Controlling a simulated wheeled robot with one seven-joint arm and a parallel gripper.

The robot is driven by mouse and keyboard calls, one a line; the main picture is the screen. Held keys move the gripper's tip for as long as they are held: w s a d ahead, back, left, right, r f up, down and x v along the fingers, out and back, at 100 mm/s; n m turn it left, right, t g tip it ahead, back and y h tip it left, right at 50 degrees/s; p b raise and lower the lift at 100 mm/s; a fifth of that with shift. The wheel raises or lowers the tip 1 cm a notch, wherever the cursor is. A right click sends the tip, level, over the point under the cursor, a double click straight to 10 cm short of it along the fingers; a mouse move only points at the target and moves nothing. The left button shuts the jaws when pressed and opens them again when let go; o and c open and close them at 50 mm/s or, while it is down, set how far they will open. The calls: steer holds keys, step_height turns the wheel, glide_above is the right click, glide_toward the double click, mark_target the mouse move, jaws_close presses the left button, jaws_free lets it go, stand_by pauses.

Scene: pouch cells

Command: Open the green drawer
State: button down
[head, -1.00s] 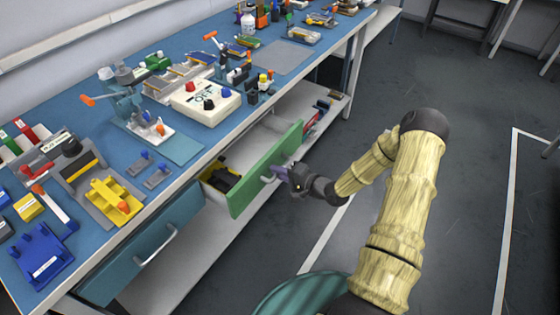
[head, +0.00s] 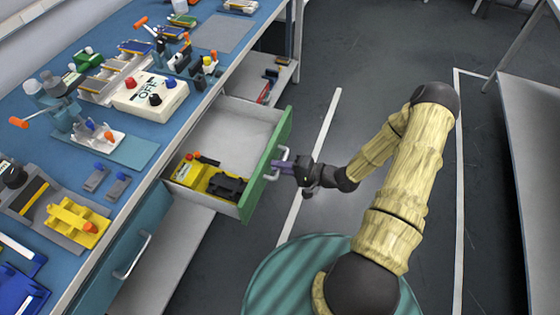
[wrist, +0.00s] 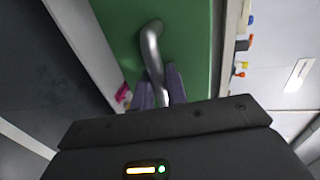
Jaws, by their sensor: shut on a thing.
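The green drawer (head: 266,163) stands pulled well out of the bench in the head view, its inside showing. A yellow item (head: 194,174) and a black item (head: 228,186) lie in its front part. My gripper (head: 280,169) is at the drawer's metal handle (head: 284,155), with its purple fingers shut on it. In the wrist view the bar handle (wrist: 152,50) runs down the green front and passes between the fingers (wrist: 160,92). The fingertips are partly hidden by the handle and the gripper body.
A blue drawer (head: 120,250) with its own handle is shut at the lower left. The blue bench top (head: 130,150) carries a white box (head: 150,93), a yellow fixture (head: 75,222) and tools. A grey table (head: 535,140) stands at the right. The floor between is clear.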

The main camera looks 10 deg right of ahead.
steer(key=shift+d, duration=0.2)
steer(key=c, duration=1.8)
jaws_free()
steer(key=p+v, duration=0.1)
steer(key=v, duration=1.6)
steer(key=shift+s+d, duration=0.1)
steer(key=shift+s, duration=0.05)
